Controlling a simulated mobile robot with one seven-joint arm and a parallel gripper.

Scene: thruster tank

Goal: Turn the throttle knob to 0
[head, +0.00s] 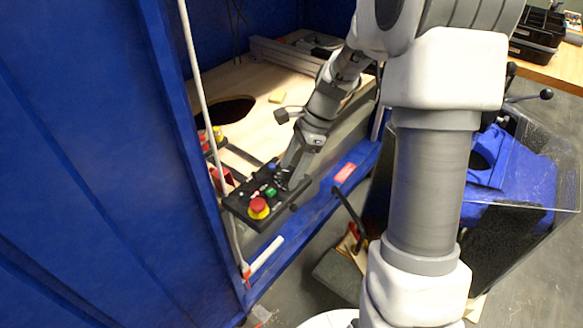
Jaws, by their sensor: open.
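A black control box (241,211) sits at the near edge of the wooden bench inside the blue tank enclosure. On its top are a red emergency button (259,207) on a yellow base, a green button (270,191), and small dark controls behind them. My gripper (284,184) is over the far right end of the box, pointing down with its jaws open. The throttle knob cannot be made out clearly; it may be among the dark controls by my fingertips. I cannot tell whether the fingers touch anything.
A white pole (203,100) stands just left of the box, beside a blue wall (90,160). The wooden bench (255,120) has a dark round hole. A blue machine under a clear cover (510,165) stands at right, behind my arm.

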